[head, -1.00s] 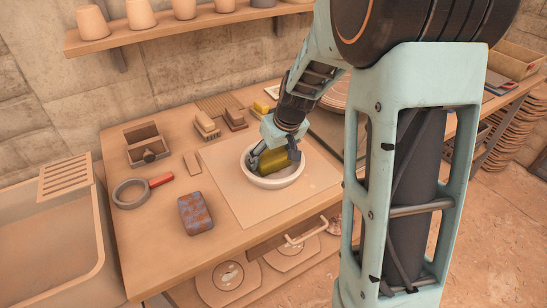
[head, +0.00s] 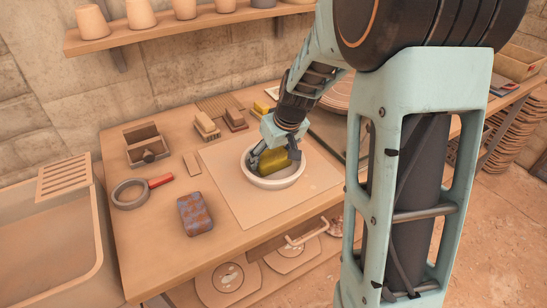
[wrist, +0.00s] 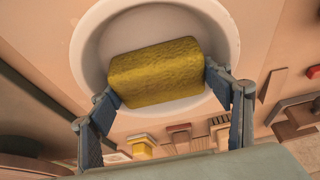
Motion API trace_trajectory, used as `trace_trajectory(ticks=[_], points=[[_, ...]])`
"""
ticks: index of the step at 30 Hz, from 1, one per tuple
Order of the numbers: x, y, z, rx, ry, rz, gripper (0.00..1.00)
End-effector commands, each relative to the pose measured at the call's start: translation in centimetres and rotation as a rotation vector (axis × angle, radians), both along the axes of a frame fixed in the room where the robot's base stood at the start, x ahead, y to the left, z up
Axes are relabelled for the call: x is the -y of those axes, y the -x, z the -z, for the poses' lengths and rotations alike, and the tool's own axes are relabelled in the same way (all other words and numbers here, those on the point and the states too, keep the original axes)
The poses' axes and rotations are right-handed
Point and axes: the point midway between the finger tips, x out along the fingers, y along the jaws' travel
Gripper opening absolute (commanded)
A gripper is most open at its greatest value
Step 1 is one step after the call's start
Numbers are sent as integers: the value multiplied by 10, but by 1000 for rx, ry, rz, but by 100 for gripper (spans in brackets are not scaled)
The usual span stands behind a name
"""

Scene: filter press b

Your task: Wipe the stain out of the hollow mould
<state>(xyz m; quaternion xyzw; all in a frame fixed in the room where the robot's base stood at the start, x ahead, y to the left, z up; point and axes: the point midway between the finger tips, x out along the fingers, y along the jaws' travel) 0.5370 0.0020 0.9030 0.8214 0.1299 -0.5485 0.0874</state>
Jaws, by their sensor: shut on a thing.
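The hollow mould (head: 276,182) is a round, pale bowl standing on a light board on the bench. My gripper (head: 272,160) is over it, shut on a yellow sponge (head: 273,161). In the wrist view the sponge (wrist: 156,72) lies crosswise between the two fingers, inside the outline of the mould's rim (wrist: 76,45). The sponge is down in the bowl in the head view; I cannot tell whether it touches the bottom. No stain shows; the sponge hides part of the mould's inside.
A rusty, patterned block (head: 195,214), a grey ring with a red handle (head: 130,194) and an open wooden box (head: 146,145) stand left of the board (head: 231,190). Several brushes or blocks (head: 207,126) lie behind it. A basin (head: 50,230) is at far left.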

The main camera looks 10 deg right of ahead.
Motion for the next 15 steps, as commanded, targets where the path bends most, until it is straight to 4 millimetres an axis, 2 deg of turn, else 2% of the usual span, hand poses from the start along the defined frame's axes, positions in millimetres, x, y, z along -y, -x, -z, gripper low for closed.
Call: trace_trajectory(ticks=[15], points=[[4, 13, 1, -2, 0, 0, 52]])
